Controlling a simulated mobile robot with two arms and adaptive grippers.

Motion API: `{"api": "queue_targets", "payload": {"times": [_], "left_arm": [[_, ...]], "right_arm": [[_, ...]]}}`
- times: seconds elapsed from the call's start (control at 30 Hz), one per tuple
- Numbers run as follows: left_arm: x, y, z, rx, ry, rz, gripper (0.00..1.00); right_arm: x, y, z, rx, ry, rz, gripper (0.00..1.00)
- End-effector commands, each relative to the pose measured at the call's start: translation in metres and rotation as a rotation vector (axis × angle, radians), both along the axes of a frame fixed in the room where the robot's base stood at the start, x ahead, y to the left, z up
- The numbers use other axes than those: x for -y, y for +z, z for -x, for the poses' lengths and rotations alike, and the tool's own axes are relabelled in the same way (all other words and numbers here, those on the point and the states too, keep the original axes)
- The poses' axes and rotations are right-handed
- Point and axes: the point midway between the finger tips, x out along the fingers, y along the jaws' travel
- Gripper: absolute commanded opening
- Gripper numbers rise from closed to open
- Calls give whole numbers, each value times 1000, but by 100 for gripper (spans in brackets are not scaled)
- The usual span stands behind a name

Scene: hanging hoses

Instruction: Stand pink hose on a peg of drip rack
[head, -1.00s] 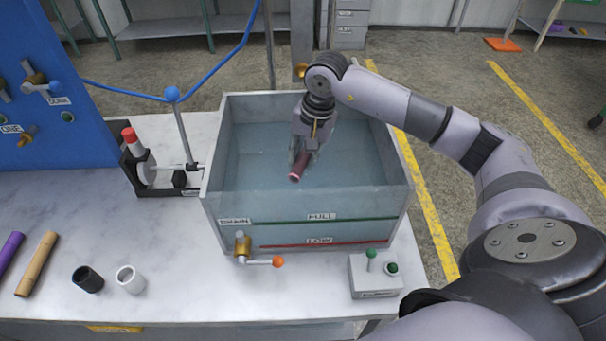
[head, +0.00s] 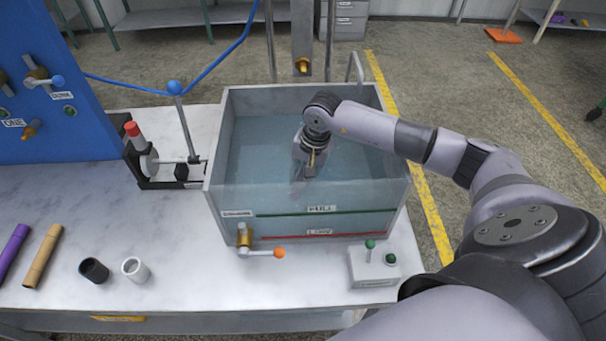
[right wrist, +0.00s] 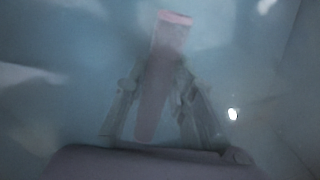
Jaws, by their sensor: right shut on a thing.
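My right gripper (head: 303,174) reaches down into the water of the glass-walled tank. In the right wrist view its fingers (right wrist: 160,105) are shut on the pink hose (right wrist: 158,82), a short tube with a brighter pink end pointing away from the palm. The wrist view is murky and bluish, so the hose's edges are blurred. In the head view the hose is hidden or too faint to tell under the gripper. I cannot make out a drip rack with pegs in either view. My left gripper is not in view.
The tank (head: 228,150) has raised walls around my gripper. Left of it stand a red-capped clamp fixture (head: 150,165) and a blue panel (head: 60,120).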

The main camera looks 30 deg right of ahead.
Motion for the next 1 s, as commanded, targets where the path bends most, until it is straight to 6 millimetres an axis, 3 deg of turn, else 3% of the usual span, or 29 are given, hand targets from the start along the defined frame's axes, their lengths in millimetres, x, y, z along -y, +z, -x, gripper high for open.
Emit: {"api": "queue_targets", "payload": {"times": [0.03, 0.07, 0.33, 0.77, 1.0], "left_arm": [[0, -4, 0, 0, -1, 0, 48], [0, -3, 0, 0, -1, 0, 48], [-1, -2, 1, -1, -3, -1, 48], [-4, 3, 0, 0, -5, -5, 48], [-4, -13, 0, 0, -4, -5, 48]], "right_arm": [[0, -3, 0, 0, 0, 0, 0], [0, -3, 0, 0, 0, 0, 24], [0, -2, 0, -2, 0, 1, 42], [1, 4, 0, -1, 0, 1, 44], [7, 45, 6, 5, 0, 4, 44]]}}
